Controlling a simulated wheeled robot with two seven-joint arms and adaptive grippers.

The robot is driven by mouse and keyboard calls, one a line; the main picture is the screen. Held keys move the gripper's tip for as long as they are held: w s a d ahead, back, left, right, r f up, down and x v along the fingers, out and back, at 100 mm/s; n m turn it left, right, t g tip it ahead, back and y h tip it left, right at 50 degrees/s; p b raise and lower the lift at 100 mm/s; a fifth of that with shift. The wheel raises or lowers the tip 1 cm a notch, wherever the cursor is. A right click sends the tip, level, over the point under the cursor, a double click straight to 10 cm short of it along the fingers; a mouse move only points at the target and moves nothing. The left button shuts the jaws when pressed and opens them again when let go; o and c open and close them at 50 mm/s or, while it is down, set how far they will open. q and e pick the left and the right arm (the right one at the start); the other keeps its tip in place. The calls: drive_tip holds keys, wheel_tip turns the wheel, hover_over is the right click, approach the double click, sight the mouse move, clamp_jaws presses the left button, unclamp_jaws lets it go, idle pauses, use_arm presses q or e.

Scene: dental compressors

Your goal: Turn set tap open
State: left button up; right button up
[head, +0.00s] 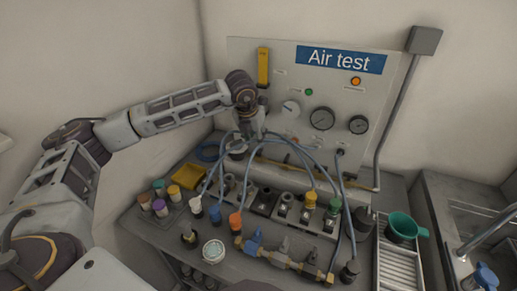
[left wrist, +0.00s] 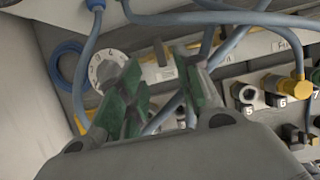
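No tap in view carries a readable "set" label, so I cannot tell which one is the set tap. My left gripper (head: 250,132) is in front of the lower left of the Air test panel (head: 350,80), above the bench fittings. In the left wrist view its green-padded fingers (left wrist: 158,98) are apart, with blue hoses showing between and behind them. I see nothing clearly held. A white numbered dial (left wrist: 104,68) is just beyond the left finger, partly hidden by it. A yellow pipe (left wrist: 220,20) runs behind the fingers. My right gripper is not in view.
Blue hoses (head: 320,165) arch over the fittings close to the gripper. Numbered ports (left wrist: 275,92) line the right of the wrist view. A manifold with a blue valve (head: 253,241) lies at the bench front. Capped jars (head: 160,207) stand left; a green funnel (head: 402,227) stands right.

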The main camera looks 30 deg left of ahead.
sight(259, 150)
use_arm(q)
drive_tip(key=shift+x, duration=3.7)
clamp_jaws()
